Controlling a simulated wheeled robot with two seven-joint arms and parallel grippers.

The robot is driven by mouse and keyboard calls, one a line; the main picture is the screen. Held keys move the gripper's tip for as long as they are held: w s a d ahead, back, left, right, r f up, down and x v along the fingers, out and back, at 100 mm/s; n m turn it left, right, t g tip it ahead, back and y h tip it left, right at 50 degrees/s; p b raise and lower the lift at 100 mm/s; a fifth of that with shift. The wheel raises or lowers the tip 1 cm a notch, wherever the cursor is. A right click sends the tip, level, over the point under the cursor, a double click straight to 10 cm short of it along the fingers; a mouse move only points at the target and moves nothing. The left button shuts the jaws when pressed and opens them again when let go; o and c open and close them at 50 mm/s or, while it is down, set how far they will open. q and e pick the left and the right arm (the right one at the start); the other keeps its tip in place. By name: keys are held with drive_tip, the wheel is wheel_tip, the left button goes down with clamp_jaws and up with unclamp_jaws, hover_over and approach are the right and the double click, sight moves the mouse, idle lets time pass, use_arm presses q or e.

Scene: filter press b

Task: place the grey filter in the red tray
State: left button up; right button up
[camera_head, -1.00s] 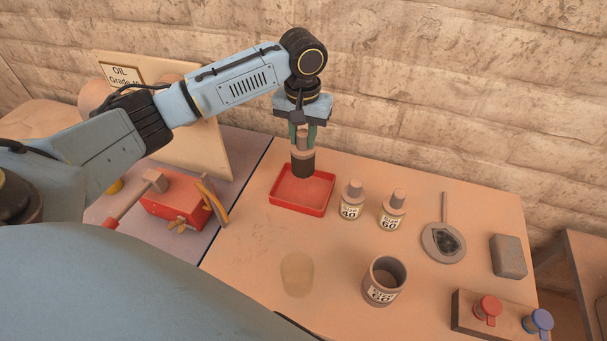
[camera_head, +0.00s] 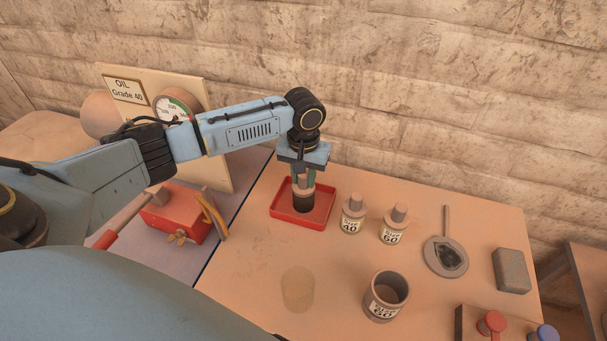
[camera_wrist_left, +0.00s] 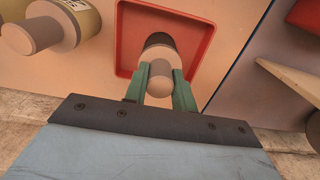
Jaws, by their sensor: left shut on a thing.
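The red tray (camera_head: 299,223) lies on the tan bench near the wall side. My left gripper (camera_head: 304,184) points down over it, shut on the grey filter (camera_head: 303,203), a short upright cylinder with a dark lower body and a lighter neck. The filter's lower end is within the tray's outline; I cannot tell whether it touches the floor. In the left wrist view, the green fingers (camera_wrist_left: 160,90) hold the filter's knob (camera_wrist_left: 160,78), with the tray rim (camera_wrist_left: 124,35) around it. My right gripper is out of view.
Two labelled bottles, 40 (camera_head: 352,215) and 60 (camera_head: 394,225), stand right of the tray. A labelled cup (camera_head: 385,296), a round pan-like tool (camera_head: 445,257) and a grey block (camera_head: 511,271) are further right. A red press (camera_head: 175,215) stands left. The bench front-left is mostly clear.

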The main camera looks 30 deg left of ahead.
use_arm(q)
drive_tip(key=o, duration=1)
wheel_tip(320, 180, up, 12)
drive_tip(key=shift+r, duration=0.15)
